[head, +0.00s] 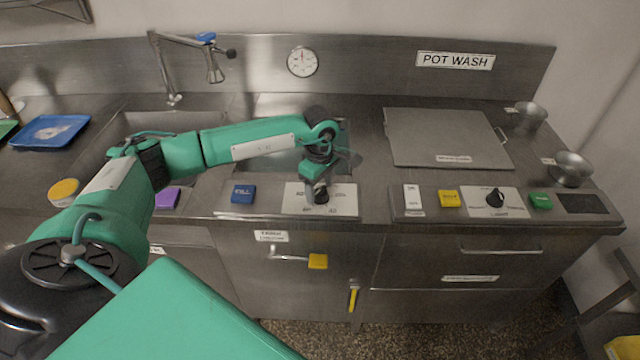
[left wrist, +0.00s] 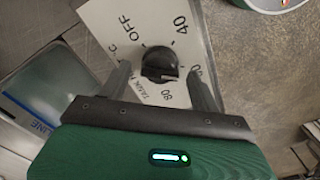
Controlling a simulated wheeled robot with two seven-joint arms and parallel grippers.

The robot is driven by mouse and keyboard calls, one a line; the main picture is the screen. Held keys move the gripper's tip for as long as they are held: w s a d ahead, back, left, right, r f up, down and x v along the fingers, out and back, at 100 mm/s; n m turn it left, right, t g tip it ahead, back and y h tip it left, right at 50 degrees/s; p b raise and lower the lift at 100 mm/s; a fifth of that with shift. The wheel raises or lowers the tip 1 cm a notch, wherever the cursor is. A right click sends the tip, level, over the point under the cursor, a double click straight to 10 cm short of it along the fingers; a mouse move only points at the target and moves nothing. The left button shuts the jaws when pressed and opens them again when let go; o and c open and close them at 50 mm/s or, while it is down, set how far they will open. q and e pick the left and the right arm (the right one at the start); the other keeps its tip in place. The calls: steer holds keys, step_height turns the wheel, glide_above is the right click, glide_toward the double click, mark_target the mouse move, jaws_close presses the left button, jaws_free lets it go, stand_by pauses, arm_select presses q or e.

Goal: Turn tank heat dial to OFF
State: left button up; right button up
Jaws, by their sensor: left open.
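The tank heat dial (left wrist: 160,64) is a black round knob on a white label plate (left wrist: 101,22), which reads OFF, 40 and 80, with another number partly hidden by a finger. The knob's ridge lies roughly across the picture, its end toward that partly hidden number, away from OFF. My left gripper (left wrist: 158,78) is open, with one finger on each side of the knob; contact is unclear. In the head view my left gripper (head: 318,192) points down over the white plate (head: 345,198) and hides the dial. My right gripper is not in view.
A blue FILL button (head: 242,193) sits left of the plate. To the right are a white switch (head: 413,198), a yellow button (head: 448,198), another black dial (head: 495,197) and a green button (head: 541,201). A yellow-handled lever (head: 317,261) is below. A faucet (head: 213,68) stands behind.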

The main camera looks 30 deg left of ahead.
arm_select(q)
steer(key=shift+c, duration=0.2)
steer(key=c, duration=0.9)
steer(key=shift+c, duration=0.2)
